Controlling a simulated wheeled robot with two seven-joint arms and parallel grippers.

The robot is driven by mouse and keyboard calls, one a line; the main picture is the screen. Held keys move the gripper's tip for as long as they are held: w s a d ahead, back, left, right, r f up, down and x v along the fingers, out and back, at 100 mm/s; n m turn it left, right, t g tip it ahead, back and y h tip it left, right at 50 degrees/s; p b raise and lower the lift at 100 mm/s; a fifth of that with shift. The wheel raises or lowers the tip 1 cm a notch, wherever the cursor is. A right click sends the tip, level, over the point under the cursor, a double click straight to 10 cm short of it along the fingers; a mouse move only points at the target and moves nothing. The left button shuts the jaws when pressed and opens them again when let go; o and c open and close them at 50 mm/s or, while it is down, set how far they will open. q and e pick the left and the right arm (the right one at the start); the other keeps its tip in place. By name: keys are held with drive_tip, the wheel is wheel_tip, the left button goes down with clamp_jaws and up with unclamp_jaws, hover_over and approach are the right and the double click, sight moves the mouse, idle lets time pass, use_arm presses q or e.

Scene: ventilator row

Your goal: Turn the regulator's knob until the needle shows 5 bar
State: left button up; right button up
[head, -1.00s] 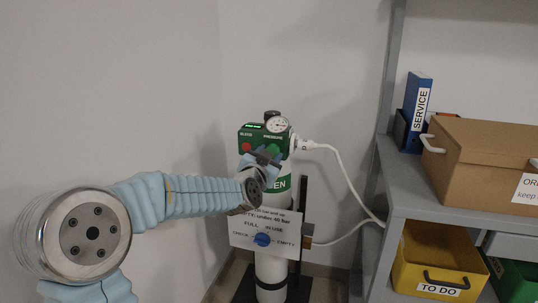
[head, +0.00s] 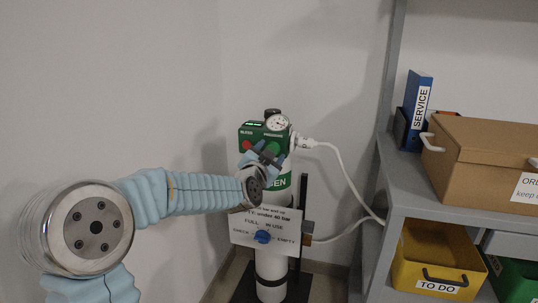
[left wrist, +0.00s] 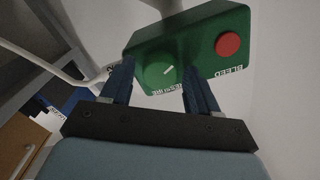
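The green regulator (head: 252,130) sits on top of a white gas cylinder (head: 271,268). Its round white gauge (head: 277,123) faces me in the head view; its needle is too small to read surely. The green knob (left wrist: 160,71), with a pale mark, shows in the left wrist view between the two fingers of my left gripper (left wrist: 158,80). The fingers are apart, with gaps beside the knob. In the head view the left gripper (head: 264,158) is just below and in front of the knob. My right gripper is not in view.
A red BLEED button (left wrist: 228,44) is beside the knob. A white hose (head: 340,166) leaves the regulator's right side. A sign (head: 250,226) hangs on the cylinder below the gripper. A grey shelf (head: 400,185) with a cardboard box (head: 480,160) stands to the right.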

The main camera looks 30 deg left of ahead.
use_arm(q)
drive_tip(key=shift+o, duration=0.4)
drive_tip(key=b+v, duration=0.1)
drive_tip(key=v, duration=1.2)
drive_tip(key=shift+s+d, duration=0.15)
drive_tip(key=shift+s, duration=0.2)
